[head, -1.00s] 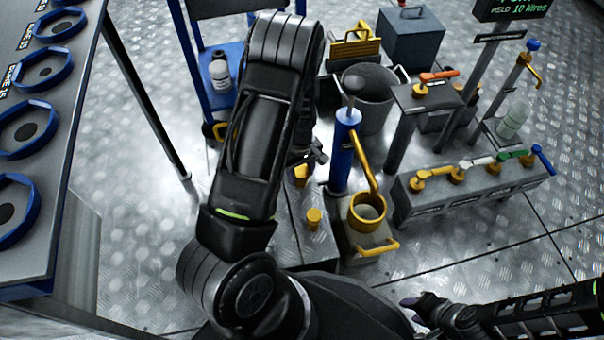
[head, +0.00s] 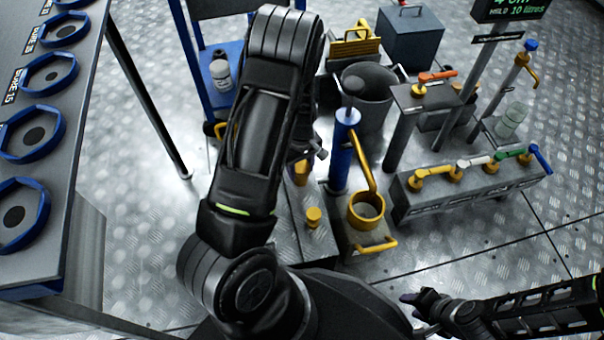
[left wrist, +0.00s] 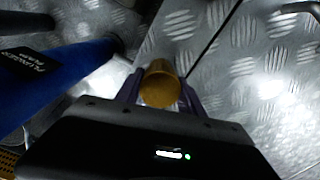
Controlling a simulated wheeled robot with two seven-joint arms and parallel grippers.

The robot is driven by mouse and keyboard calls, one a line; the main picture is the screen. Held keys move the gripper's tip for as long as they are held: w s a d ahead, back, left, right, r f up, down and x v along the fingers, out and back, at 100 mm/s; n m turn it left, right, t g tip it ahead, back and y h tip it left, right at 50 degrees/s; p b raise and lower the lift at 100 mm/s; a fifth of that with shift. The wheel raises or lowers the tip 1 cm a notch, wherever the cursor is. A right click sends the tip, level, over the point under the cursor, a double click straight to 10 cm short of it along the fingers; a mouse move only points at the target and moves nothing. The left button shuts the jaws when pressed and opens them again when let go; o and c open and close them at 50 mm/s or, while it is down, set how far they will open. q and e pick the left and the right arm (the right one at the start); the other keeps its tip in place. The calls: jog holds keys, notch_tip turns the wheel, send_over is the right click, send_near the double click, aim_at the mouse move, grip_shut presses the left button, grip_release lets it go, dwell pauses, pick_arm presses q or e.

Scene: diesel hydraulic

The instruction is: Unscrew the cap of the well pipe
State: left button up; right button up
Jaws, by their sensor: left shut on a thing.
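A yellow cylindrical cap (left wrist: 161,84) is between the purple fingers of my left gripper (left wrist: 160,92) in the left wrist view, with its round end towards the camera. The gripper is shut on it. In the head view my left arm hides most of this gripper (head: 312,152), and a yellow part (head: 301,172) shows just below it. The well pipe under the cap is hidden, so I cannot tell how the cap sits on it. My right gripper (head: 418,302) is low in the head view, away from the cap, and its jaws are unclear.
A blue plunger pump (head: 342,155) stands close to the right of my left gripper, with a yellow cup (head: 366,211) in front. A yellow knob (head: 314,217) is nearer me. A grey bucket (head: 368,97) and a valve bench (head: 470,185) stand right. A panel (head: 65,180) is left.

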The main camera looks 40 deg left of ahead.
pick_arm(q)
jog(key=shift+r+p, duration=1.3)
jog(key=shift+r, duration=0.2)
jog(key=shift+s+f, duration=0.1)
